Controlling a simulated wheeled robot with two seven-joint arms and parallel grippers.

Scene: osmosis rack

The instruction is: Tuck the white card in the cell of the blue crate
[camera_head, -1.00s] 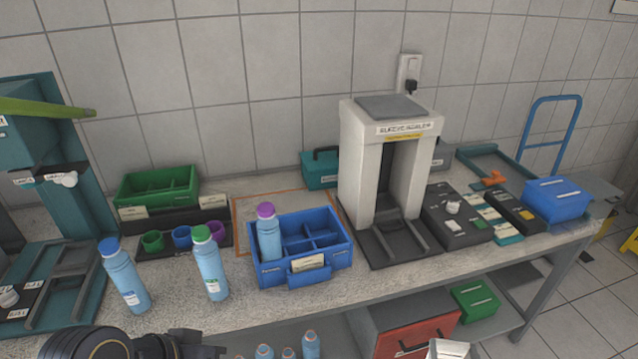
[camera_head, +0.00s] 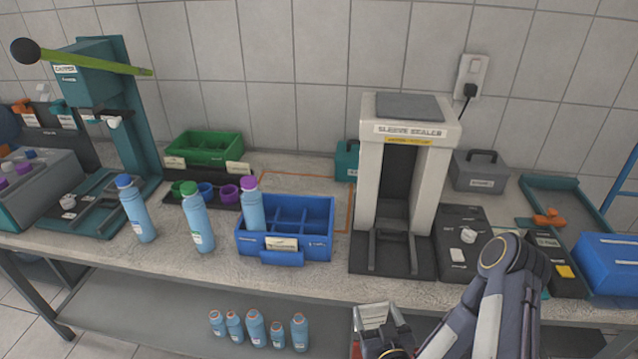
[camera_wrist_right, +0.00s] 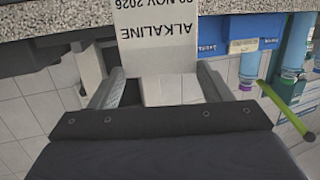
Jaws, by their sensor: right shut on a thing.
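The white card (camera_head: 372,315) is in my right gripper (camera_head: 384,335), low at the front of the bench. In the right wrist view the card (camera_wrist_right: 157,38) reads "ALKALINE" and a date, upside down, and stands out between the fingers of my right gripper (camera_wrist_right: 158,85), which is shut on it. The blue crate (camera_head: 318,250) is on the bench, up and left of the gripper, apart from the card. It has several cells; a blue bottle with a purple cap (camera_head: 253,208) stands in the left part. A pale label (camera_head: 282,243) is on its front. My left gripper is out of view.
Two blue bottles, blue-capped (camera_head: 138,212) and green-capped (camera_head: 197,220), stand left of the crate. The sleeve sealer (camera_head: 367,180) stands to its right. A green crate (camera_head: 205,147) and small cups (camera_head: 207,192) are behind. Several bottles (camera_head: 257,328) stand on the lower shelf.

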